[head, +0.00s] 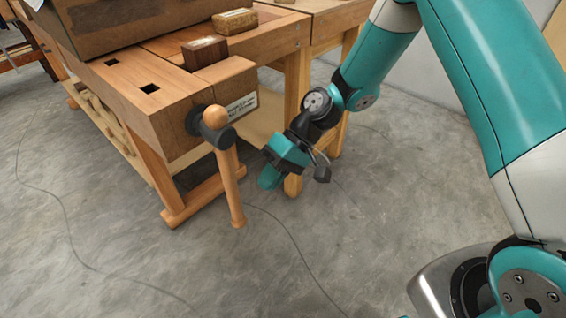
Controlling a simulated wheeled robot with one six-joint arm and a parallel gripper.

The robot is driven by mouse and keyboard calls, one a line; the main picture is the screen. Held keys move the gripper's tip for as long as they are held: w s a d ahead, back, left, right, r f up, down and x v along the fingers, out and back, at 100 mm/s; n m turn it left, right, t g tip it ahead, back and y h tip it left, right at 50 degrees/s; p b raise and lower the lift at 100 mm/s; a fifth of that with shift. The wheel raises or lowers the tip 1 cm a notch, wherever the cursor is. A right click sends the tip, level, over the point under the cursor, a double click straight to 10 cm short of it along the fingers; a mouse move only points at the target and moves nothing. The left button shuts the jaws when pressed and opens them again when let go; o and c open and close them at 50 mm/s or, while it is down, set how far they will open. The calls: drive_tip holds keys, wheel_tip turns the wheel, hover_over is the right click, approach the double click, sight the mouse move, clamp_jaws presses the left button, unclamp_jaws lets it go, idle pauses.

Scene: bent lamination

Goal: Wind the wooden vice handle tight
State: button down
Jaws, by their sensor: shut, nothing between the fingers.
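The wooden vice handle (229,175) is a pale bar with a round ball knob (215,116) at its top end. It passes through a dark metal hub (212,128) on the front of the bench vice and hangs nearly upright, its lower end thicker and near the height of the bench foot. My gripper (272,178) is to the right of the handle, apart from it. It is shut and empty, pointing down and to the left. The wooden vice jaw (228,76) is at the end of the workbench, behind the hub.
The workbench (135,90) carries a large brown box (130,20), a dark block (205,52) and a tan block (235,21). A second bench (320,8) stands behind my gripper. Thin cables (290,235) lie on the grey floor. The floor in front is otherwise clear.

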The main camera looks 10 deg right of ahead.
drive_tip(key=a, duration=0.1)
drive_tip(key=s+a, duration=0.1)
drive_tip(key=a, duration=0.1)
drive_tip(key=s+a, duration=0.1)
drive_tip(key=shift+a+f, duration=0.2)
drive_tip(key=shift+f, duration=0.15)
